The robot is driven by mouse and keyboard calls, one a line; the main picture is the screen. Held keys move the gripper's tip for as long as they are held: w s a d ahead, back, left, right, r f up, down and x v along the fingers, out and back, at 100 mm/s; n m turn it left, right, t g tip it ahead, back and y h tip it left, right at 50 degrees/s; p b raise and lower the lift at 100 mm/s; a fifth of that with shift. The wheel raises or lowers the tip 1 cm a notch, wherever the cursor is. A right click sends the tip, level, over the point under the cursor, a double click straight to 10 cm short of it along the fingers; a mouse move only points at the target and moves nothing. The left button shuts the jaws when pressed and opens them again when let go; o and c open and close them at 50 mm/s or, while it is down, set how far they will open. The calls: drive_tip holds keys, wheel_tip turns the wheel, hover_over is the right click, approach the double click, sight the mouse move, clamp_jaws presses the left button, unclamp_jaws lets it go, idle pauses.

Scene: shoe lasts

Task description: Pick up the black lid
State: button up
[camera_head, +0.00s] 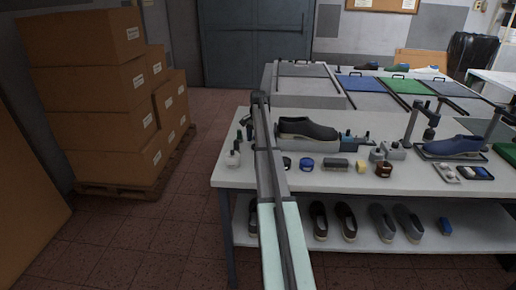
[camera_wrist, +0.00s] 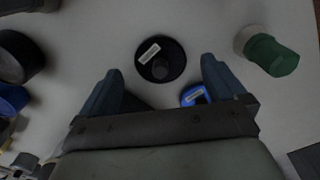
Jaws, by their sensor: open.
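The black lid (camera_wrist: 173,51) is round, with a raised knob and a small white label. It lies on the pale tabletop in the wrist view, ahead of my fingers and roughly centred between their tips. My gripper (camera_wrist: 160,66) is open, with one blue finger on each side and nothing held. I cannot tell the height of the fingertips above the table. In the head view I cannot pick out the lid; my arm crosses that part of the workbench.
A blue-rimmed round item (camera_wrist: 194,96) lies close to my right finger. A green-capped bottle (camera_wrist: 272,55) is on the right and dark round items (camera_wrist: 18,57) on the left. In the head view, shoes, tins and bottles crowd the workbench (camera_head: 340,183).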

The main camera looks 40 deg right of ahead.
drive_tip(key=shift+f, duration=0.8)
drive_tip(key=shift+c, duration=0.5)
drive_tip(key=c, duration=1)
drive_tip(key=shift+r, duration=0.1)
